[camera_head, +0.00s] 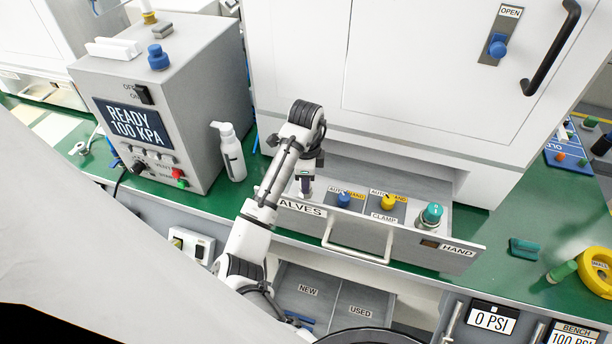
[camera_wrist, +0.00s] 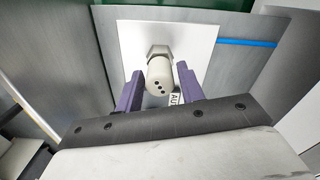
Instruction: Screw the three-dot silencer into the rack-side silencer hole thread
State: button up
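The three-dot silencer (camera_wrist: 159,76) is a pale cylinder with a hex collar, its dotted end facing the wrist camera. Its collar end is against a white square plate (camera_wrist: 202,35); whether it sits in a thread there cannot be seen. My gripper (camera_wrist: 160,70) has one purple finger on each side of the silencer body, very close to it. Whether the fingers touch it is unclear. In the head view my gripper (camera_head: 305,185) points down into the left end of the open valves drawer (camera_head: 345,229). The silencer is not clear in that view.
Beside my gripper in the drawer are a blue knob (camera_head: 343,199), a yellow knob (camera_head: 388,202) and a teal button (camera_head: 432,213). A white bottle (camera_head: 230,152) and a grey control box (camera_head: 163,100) stand to the left. A blue tube (camera_wrist: 247,43) runs right from the plate.

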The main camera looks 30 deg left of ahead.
jog(key=c, duration=0.5)
jog(key=shift+m, duration=0.9)
jog(key=shift+m, duration=0.9)
jog(key=shift+m, duration=0.8)
jog(key=shift+m+b, duration=0.35)
jog(key=shift+m, duration=0.55)
